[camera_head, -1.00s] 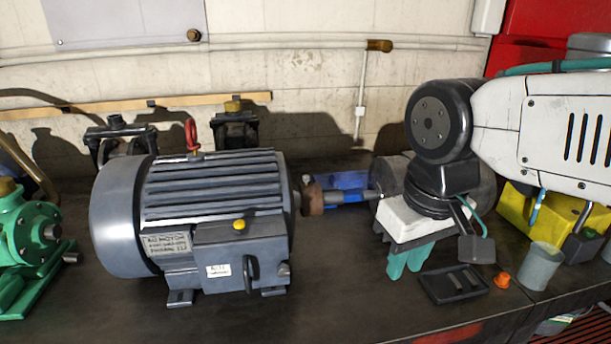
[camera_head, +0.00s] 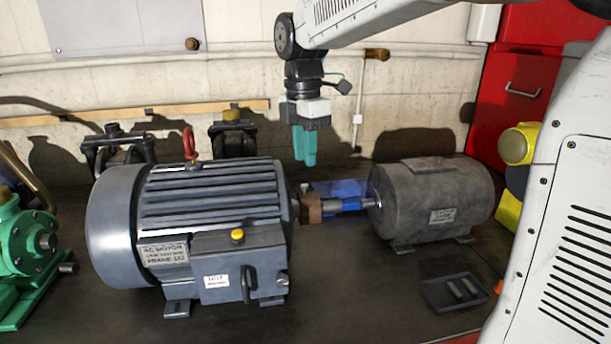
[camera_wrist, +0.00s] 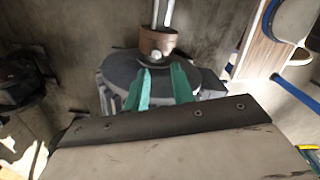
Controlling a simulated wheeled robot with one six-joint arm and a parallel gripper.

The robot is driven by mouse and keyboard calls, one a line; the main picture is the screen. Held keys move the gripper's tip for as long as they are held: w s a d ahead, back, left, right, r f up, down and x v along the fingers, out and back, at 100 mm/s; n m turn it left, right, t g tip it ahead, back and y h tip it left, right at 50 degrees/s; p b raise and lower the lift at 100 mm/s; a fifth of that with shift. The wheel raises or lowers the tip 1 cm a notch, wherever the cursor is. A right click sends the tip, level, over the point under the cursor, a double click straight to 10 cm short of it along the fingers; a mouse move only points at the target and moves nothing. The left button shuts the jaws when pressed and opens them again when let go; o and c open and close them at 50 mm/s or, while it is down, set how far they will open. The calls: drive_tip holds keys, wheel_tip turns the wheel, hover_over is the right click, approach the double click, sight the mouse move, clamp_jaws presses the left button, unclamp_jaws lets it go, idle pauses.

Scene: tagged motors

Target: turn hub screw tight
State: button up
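In the wrist view a brown round piece (camera_wrist: 158,40), which looks like the hub, bears a small bright round screw head (camera_wrist: 154,56). My two teal fingers (camera_wrist: 160,70) stand apart below it with an empty gap between them. In the head view the screw is too small to make out.
A smaller grey tagged machine (camera_head: 433,200) stands right of the coupling. A black tray (camera_head: 455,292) with light metal pieces lies in front of it. A green machine (camera_head: 28,250) is at the left. The table between the motor and tray is clear.

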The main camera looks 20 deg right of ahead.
sight(305, 185)
drive_tip(key=shift+w+r+n, duration=0.35)
drive_tip(key=shift+r+n, duration=0.4)
drive_tip(key=shift+n, duration=0.35)
drive_tip(key=shift+r+n, duration=0.1)
drive_tip(key=shift+n, duration=0.6)
drive_tip(key=shift+s+n, duration=0.1)
drive_tip(key=shift+n, duration=0.6)
drive_tip(key=shift+s+f, duration=0.1)
drive_tip(key=shift+f, duration=3.85)
